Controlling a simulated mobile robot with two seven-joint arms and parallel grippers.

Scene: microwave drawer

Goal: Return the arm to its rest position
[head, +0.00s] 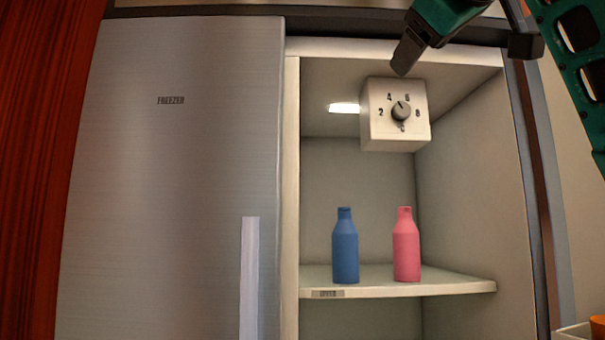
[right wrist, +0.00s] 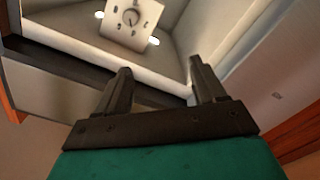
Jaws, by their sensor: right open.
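My right gripper (head: 404,66) is at the top of the head view, in front of the open fridge compartment's upper edge, just above the dial box. In the right wrist view, my right gripper (right wrist: 160,84) has its two dark fingers apart with nothing between them. The fridge's inner back wall (head: 355,175) is visible behind the shelf. My left gripper is not in view.
The dial box (head: 377,132) hangs under the compartment's ceiling. A blue bottle (head: 345,250) and a pink bottle (head: 406,248) stand on the shelf (head: 450,288). The freezer door (head: 170,190) is at left. A white container edge (head: 572,332) shows at lower right.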

